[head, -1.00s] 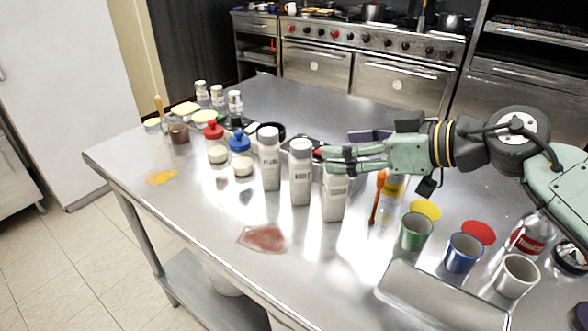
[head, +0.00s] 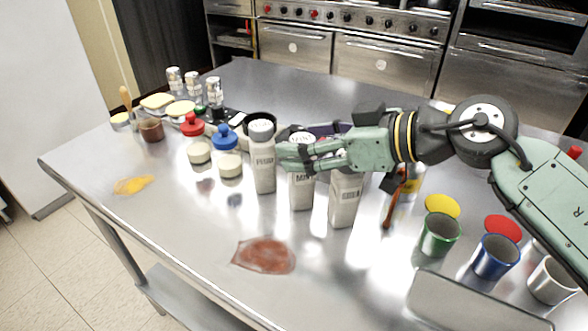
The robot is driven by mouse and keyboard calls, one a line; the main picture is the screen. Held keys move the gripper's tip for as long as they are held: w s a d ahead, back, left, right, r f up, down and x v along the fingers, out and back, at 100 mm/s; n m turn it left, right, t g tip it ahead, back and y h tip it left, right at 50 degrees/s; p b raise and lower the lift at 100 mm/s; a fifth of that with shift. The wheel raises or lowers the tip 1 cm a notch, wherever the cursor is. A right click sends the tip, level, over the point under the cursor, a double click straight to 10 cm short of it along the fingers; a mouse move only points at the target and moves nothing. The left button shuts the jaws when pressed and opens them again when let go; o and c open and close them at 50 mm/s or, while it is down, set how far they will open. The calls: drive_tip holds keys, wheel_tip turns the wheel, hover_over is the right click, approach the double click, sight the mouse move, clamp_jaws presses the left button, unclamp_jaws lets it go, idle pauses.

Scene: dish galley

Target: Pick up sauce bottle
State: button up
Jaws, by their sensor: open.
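No bottle carries a label I can read as sauce. Squat clear bottles with a red cap (head: 199,152) and a blue cap (head: 229,164) stand upright at the left of the steel table. Three tall white labelled containers stand in a row to their right: left (head: 263,170), middle (head: 301,190) and right (head: 344,202). My gripper (head: 284,157) is open and points left. Its fingers cross in front of the upper middle container, with their tips near the left container. It covers part of the middle and right containers; I cannot tell whether it touches them. Nothing shows held.
Green (head: 440,236) and blue (head: 495,258) cups stand front right, beside a grey tray (head: 478,302). A red-brown spill (head: 264,256) lies in front; the table around it is clear.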

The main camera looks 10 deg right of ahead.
drive_tip(key=shift+s+r, duration=0.1)
drive_tip(key=shift+s, duration=0.05)
drive_tip(key=shift+c, duration=0.3)
clamp_jaws()
idle(0.4)
